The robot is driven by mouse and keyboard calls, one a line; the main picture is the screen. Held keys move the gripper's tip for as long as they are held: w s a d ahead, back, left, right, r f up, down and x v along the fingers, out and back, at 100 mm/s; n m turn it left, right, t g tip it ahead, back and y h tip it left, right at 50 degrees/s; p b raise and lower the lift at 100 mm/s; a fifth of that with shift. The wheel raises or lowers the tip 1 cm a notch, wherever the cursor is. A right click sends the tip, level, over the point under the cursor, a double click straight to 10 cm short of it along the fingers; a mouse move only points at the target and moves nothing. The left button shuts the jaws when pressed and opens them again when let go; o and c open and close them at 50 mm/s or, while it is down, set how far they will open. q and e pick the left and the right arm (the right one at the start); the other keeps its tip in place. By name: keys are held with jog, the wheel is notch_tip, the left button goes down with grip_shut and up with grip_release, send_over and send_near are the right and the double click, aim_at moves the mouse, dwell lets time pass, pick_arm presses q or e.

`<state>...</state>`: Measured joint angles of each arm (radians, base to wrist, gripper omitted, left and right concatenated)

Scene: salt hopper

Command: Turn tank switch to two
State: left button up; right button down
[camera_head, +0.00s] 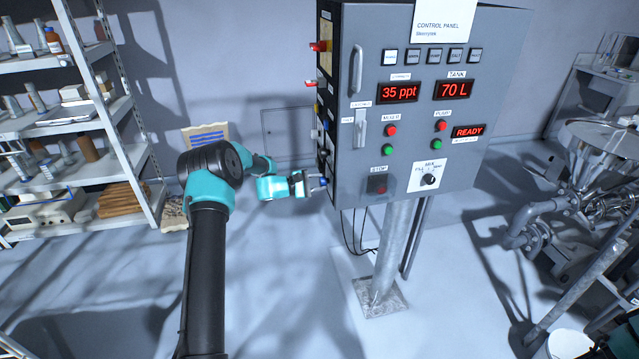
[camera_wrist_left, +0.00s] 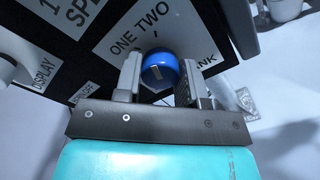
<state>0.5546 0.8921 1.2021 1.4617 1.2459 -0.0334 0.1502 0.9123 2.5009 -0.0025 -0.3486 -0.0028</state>
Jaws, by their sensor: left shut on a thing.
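The tank switch is a round blue knob (camera_wrist_left: 160,66) on the side face of the control panel, with a short pale mark on it. Its white label (camera_wrist_left: 126,42) reads ONE and TWO, with a partly hidden word ending in "NK". My left gripper (camera_head: 318,184) reaches the panel's left side. In the wrist view its two fingers (camera_wrist_left: 162,82) stand on either side of the knob and are shut on it. I cannot tell which number the mark points at. My right gripper is not in view.
The control panel (camera_head: 405,155) stands on a metal post (camera_head: 390,255), showing 35 ppt, 70 L and READY. Other red and yellow side controls sit above my gripper. A loaded shelf (camera_head: 115,105) stands at left. Pipes and a metal funnel (camera_head: 600,140) stand at right. The floor between is clear.

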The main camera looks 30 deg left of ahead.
pick_arm(q)
jog(key=shift+m, duration=0.9)
jog(key=o, duration=0.9)
jog(key=shift+a, duration=0.1)
jog(key=v, duration=1.7)
jog(key=shift+s, duration=0.25)
